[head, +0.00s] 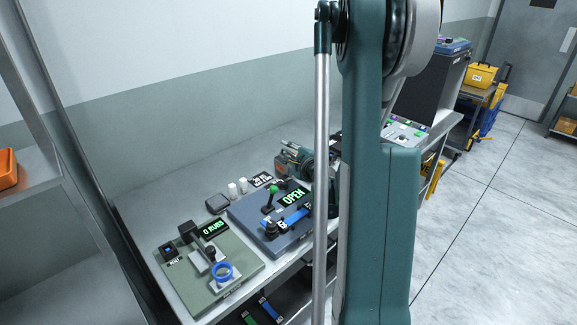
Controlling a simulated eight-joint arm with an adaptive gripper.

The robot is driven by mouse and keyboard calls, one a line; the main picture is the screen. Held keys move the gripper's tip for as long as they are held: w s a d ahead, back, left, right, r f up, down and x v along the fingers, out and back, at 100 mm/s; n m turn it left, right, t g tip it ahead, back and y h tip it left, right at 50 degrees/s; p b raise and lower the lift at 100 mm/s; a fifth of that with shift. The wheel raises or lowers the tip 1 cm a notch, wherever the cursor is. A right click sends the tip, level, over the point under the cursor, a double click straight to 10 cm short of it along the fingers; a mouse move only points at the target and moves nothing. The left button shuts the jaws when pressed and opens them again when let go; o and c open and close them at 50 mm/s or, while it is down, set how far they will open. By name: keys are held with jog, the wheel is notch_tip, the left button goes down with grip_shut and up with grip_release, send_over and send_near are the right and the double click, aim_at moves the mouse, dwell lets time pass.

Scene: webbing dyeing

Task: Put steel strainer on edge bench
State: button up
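I cannot make out a steel strainer in the head view. A long grey bench (150,207) runs along the wall; I cannot tell if it is the edge bench. It holds a green panel (190,287) with a blue ring (222,272) and a "RUBS" display (215,230). Beside that is a dark blue panel (250,230) with an "OPEN" display (292,197). My teal arm fills the centre right and hides part of the bench.
A shelf with an orange box (7,170) is at left. A yellow case (481,75) is on a cart. Floor (500,215) at right is clear.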

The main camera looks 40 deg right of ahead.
dwell(0.4)
grip_shut()
jog(key=shift+r, duration=0.1)
jog(key=shift+r+p, duration=1.4)
jog(key=shift+r, duration=3.5)
